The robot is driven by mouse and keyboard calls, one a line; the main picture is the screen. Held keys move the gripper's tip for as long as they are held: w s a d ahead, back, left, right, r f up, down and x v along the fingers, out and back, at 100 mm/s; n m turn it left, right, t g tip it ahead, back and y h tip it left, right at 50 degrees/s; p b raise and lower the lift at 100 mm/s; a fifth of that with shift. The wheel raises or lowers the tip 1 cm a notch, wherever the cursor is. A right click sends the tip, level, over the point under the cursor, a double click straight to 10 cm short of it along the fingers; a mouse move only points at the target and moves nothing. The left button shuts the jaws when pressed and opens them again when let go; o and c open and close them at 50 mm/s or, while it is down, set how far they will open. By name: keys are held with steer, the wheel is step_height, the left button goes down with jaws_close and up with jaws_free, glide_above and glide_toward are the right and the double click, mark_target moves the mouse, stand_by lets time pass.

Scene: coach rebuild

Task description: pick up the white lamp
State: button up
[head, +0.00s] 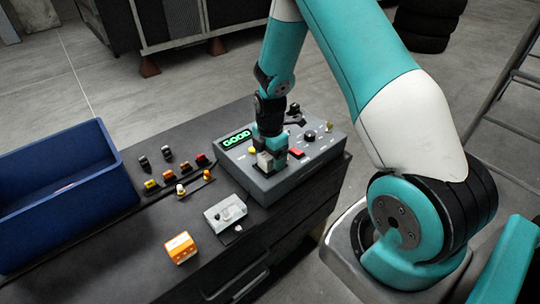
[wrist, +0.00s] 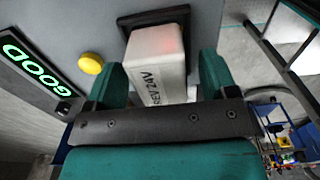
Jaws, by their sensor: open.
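The white lamp (wrist: 157,62) is a white block with dark lettering that looks like "REV 24V". It sits in a dark slot in the grey tester box (head: 325,153). My gripper (wrist: 160,80) is open, with one teal finger on each side of the lamp; I cannot tell whether either finger touches it. In the head view my gripper (head: 273,155) points down over the box, and a white part of the lamp (head: 264,160) shows beside the fingers. The lamp's lower end is hidden in the slot.
The tester has a lit green "GOOD" display (head: 237,139), a yellow button (wrist: 91,64) and a red switch (head: 297,153). A grey-white unit (head: 225,214), an orange block (head: 181,248) and several small coloured lamps lie on the dark bench. A blue bin (head: 115,190) stands left.

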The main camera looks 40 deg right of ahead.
steer(key=shift+f, duration=0.65)
steer(key=c, duration=1.1)
steer(key=shift+r, duration=0.1)
steer(key=shift+c, duration=0.2)
